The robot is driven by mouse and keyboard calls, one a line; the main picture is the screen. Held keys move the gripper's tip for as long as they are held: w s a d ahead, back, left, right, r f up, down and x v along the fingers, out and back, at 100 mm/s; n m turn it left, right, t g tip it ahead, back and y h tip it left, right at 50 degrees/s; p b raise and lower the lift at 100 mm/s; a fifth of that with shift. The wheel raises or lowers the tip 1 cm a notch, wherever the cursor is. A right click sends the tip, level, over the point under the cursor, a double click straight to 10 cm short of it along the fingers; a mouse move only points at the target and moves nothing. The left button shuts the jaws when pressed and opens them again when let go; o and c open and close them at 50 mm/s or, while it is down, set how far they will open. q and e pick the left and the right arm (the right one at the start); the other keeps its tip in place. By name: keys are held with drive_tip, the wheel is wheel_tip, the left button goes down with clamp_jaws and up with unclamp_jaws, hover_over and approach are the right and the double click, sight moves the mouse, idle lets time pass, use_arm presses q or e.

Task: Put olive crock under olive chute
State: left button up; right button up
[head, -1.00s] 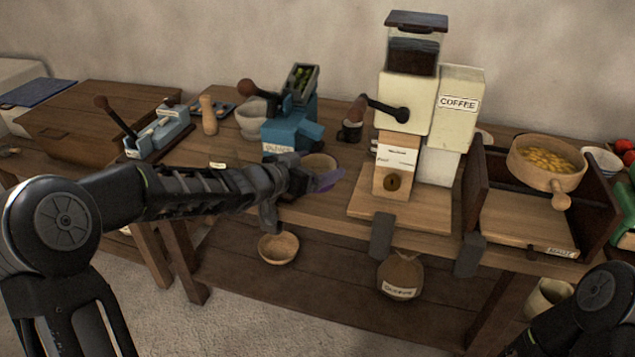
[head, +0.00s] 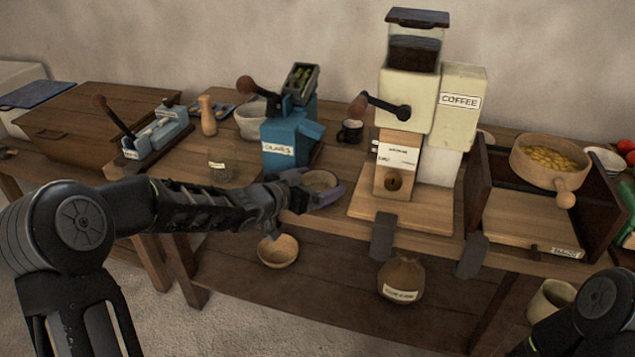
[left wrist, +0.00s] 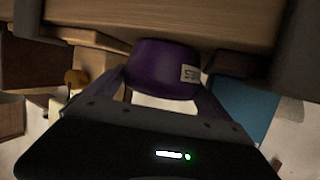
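The olive crock (head: 326,194) is a small purple bowl-like pot with a pale inside, near the table's front edge in the head view. My left gripper (head: 302,189) is shut on it, a finger at either side; its purple wall and white label show in the left wrist view (left wrist: 160,68). The label is unreadable, and I cannot tell whether the crock touches the table. The olive machine (head: 284,139) is blue, labelled OLIVES, with a crank and a tray of green olives. Its blue chute (head: 311,131) juts right, behind the crock. My right gripper is not in view.
A cream coffee machine (head: 408,100) stands on a wooden board (head: 425,213) just right of the crock. A glass jar (head: 232,166) stands left, a black mug (head: 350,131) behind. A wooden bowl (head: 278,251) and sack (head: 401,276) sit on the lower shelf.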

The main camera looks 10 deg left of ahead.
use_arm(q)
drive_tip(key=shift+o, duration=0.6)
drive_tip(key=shift+r, duration=0.1)
drive_tip(key=shift+r, duration=0.15)
drive_tip(key=p+v, duration=0.2)
drive_tip(key=v, duration=1)
drive_tip(key=shift+a, duration=0.1)
